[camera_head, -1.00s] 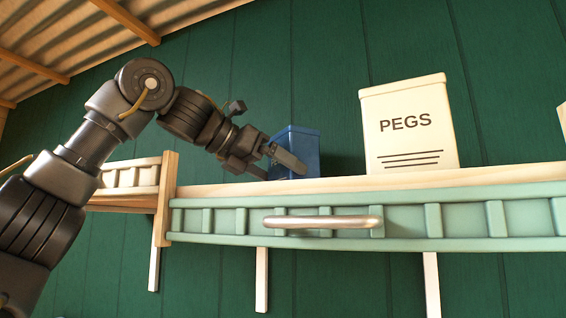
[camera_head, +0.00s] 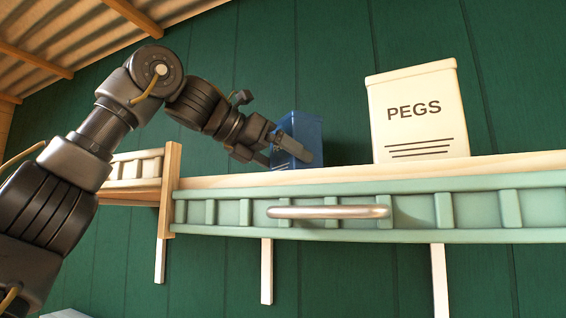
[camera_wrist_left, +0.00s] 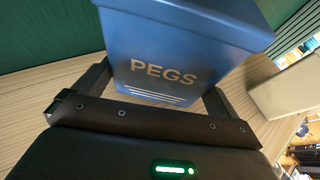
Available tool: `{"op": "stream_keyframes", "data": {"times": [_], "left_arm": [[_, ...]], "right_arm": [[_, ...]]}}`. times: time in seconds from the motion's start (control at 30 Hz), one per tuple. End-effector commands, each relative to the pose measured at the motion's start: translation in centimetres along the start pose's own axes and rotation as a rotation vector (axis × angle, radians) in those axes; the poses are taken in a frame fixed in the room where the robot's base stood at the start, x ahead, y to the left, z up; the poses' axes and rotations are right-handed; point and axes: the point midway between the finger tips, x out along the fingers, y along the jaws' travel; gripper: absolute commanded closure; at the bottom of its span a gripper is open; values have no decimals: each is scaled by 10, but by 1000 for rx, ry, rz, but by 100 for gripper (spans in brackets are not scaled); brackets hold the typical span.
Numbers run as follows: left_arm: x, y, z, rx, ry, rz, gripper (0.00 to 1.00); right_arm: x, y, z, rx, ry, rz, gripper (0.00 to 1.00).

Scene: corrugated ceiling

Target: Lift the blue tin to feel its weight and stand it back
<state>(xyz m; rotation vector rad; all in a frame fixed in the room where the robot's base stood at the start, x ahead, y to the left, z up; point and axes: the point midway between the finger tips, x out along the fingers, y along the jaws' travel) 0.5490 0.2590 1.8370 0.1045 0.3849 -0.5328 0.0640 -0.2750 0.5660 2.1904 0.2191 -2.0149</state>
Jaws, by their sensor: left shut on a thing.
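The blue tin (camera_head: 308,130) stands upright on the shelf, left of a larger white tin. Its base is partly hidden by my finger in the head view. In the left wrist view the blue tin (camera_wrist_left: 165,45) fills the upper middle, with a lid and the word PEGS on its face. My left gripper (camera_head: 292,152) reaches it from the left and is shut on it, one finger across its near side. In the left wrist view the gripper (camera_wrist_left: 160,90) has a finger on either side of the tin. My right gripper is not in view.
The white PEGS tin (camera_head: 420,115) stands to the right on the wooden shelf (camera_head: 350,172), with a gap between the tins. A green slatted front with a metal bar handle (camera_head: 328,212) runs below the shelf edge. A wooden post (camera_head: 170,190) stands at the left.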

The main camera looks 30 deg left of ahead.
Motion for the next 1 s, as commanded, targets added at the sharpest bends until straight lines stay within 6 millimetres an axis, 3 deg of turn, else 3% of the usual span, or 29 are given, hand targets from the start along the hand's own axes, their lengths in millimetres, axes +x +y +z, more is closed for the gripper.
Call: {"op": "stream_keyframes", "data": {"times": [0.17,0.3,0.77,0.8,1.0], "left_arm": [[-9,-2,21,-1,-7,3,37],[-17,-22,43,5,-10,7,37],[-29,-52,78,7,-3,8,37],[-30,-67,84,10,-2,2,37],[-32,-107,102,7,-4,3,37]], "right_arm": [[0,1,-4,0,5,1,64],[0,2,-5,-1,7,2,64],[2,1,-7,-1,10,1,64],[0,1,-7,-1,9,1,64],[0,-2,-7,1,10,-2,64]]}}
